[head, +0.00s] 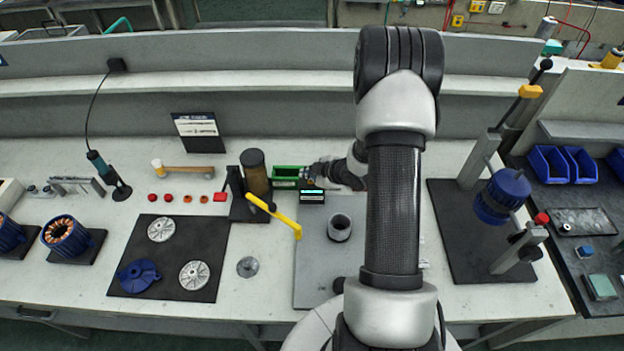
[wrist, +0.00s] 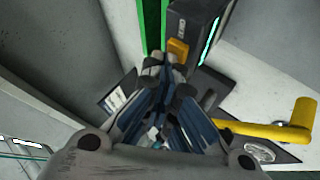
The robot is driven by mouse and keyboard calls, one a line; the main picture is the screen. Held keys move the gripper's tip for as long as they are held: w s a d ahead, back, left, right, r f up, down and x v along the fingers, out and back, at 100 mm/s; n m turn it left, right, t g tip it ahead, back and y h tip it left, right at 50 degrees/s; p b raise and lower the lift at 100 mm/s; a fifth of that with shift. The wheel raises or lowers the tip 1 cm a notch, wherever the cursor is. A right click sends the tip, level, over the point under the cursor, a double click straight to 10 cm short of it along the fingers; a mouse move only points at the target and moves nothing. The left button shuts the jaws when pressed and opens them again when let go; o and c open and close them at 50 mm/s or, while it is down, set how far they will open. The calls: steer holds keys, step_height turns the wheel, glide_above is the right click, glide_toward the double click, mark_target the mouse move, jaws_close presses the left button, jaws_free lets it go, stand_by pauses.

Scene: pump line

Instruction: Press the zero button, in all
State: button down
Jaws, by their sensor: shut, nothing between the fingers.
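A small black box (head: 312,198) with a lit teal display stands on the bench behind the grey plate. It also shows in the wrist view (wrist: 196,22), with an orange button (wrist: 178,48) on its near end. I cannot read any label on the button. My gripper (head: 308,174) is shut and empty, just above and behind the box. In the wrist view, my fingertips (wrist: 166,68) point at the orange button and lie very close to it. I cannot tell whether they touch it. In the head view my gripper hides part of the box's top.
A yellow lever (head: 275,214) on a dark press reaches out left of the box. A green-edged unit (head: 286,176) stands just left of my gripper. A grey cylinder (head: 340,227) stands on the grey plate (head: 313,270). A blue motor (head: 502,197) sits in a fixture at right.

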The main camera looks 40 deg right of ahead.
mark_target(310, 182)
steer(key=shift+r, duration=0.1)
stand_by(0.3)
steer(key=shift+r+p, duration=0.7)
steer(key=shift+r, duration=0.1)
step_height(310, 182, up, 5)
steer(key=p, duration=0.4)
stand_by(0.7)
